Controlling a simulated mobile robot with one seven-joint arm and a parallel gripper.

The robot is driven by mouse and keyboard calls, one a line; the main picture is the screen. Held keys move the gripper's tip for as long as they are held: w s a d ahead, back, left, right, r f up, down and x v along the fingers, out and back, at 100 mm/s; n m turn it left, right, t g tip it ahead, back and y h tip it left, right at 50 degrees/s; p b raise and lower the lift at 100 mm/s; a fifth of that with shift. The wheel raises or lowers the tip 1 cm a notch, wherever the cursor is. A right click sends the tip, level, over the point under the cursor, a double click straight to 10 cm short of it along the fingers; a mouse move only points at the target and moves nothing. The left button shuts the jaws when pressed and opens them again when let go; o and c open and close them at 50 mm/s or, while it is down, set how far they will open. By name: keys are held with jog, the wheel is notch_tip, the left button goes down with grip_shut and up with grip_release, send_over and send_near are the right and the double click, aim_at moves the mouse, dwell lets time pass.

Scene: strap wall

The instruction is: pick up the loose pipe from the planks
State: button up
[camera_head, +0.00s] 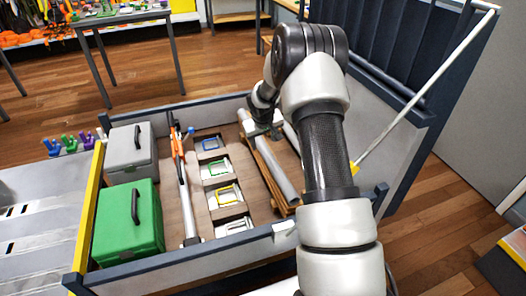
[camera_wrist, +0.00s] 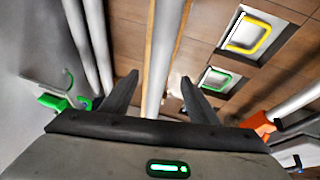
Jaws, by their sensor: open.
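The loose pipe (camera_head: 280,172) is a grey tube lying lengthwise on the brown planks (camera_head: 268,158) in the right part of the walled bed. In the wrist view the pipe (camera_wrist: 163,50) runs down between my two fingers, and a strip of plank (camera_wrist: 148,45) shows beside it. My gripper (camera_wrist: 155,85) is open, with a dark finger on each side of the pipe in the picture. I cannot tell how far above the pipe the fingertips are. In the head view my gripper (camera_head: 264,128) is over the far part of the pipe, partly hidden by my arm.
Other pipes (camera_wrist: 85,40) run along the left in the wrist view. Trays with coloured straps (camera_head: 224,194) lie left of the planks. An orange-ended bar (camera_head: 183,185), a green case (camera_head: 128,222) and a grey case (camera_head: 130,150) are further left. A pale pole (camera_head: 425,88) leans at right.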

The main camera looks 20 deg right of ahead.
aim_at(265, 148)
jog(key=b+x, duration=0.1)
jog(key=x, duration=0.6)
jog(key=shift+s+b, duration=0.2)
jog(key=shift+b, duration=0.1)
jog(key=shift+d+r, duration=0.1)
jog(key=c, duration=1.3)
